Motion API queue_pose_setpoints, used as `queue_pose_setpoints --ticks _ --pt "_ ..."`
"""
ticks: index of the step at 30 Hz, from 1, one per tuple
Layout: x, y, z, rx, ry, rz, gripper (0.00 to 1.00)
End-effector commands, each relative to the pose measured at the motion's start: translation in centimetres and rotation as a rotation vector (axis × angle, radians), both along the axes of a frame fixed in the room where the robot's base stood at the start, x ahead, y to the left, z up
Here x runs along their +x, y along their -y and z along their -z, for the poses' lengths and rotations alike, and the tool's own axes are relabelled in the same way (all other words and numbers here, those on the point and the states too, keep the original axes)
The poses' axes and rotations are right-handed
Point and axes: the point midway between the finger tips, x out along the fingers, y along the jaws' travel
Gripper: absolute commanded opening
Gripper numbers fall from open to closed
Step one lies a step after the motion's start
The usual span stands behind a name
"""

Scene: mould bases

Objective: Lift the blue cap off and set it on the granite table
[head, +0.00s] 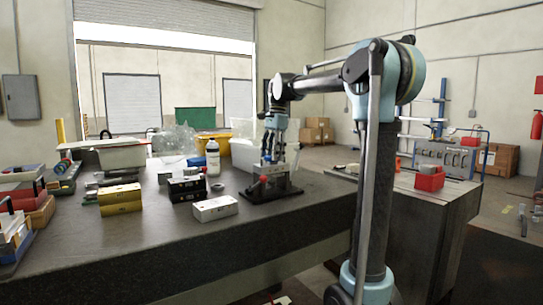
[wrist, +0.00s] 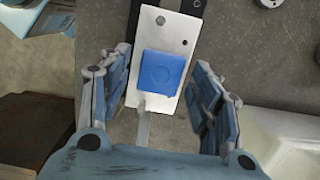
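The blue cap (wrist: 162,70) is a square block with rounded corners. In the wrist view it sits on a white metal plate (wrist: 178,28) with holes in it. My gripper (wrist: 157,78) is open, one finger on each side of the cap with a gap to both. The granite table (head: 150,245) is the dark grey top under the fixture.
A white block (head: 215,208), a black block (head: 187,189) and a yellow block (head: 121,199) stand left of the fixture. A white bottle (head: 213,158) is behind them. The table's front area is clear. A red bin (head: 430,178) sits on the right bench.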

Motion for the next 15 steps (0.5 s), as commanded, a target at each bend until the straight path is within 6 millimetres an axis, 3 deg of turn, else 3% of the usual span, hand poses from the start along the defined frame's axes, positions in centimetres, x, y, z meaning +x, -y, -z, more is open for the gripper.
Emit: queue_pose_setpoints --ticks 1,4,15 --pt "0.0 0.0 0.0 0.0 0.0 0.0 0.39" --pt "0.0 0.0 -0.01 0.0 0.0 0.0 0.16" --pt "0.01 -0.01 -0.32 0.0 0.0 0.0 0.15"
